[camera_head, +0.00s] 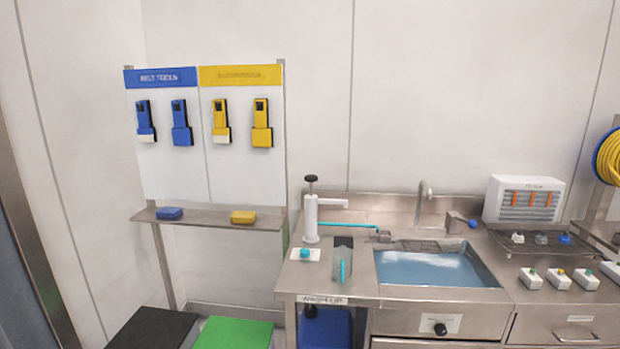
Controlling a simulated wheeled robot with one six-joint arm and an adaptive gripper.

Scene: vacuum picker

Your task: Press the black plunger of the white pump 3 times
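The white pump (311,217) stands upright at the back left of the steel counter, with a spout pointing right. Its black plunger (311,179) sits on top on a short stem, and the stem shows above the white body. A teal hose (350,225) runs to the right from near the pump. My gripper is not in view, and nothing touches the pump or the plunger.
A sink basin (435,268) with blue water lies right of the pump, with a curved faucet (422,205) behind. A tool board (240,170) with a shelf (205,218) stands left. The space above the plunger is clear.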

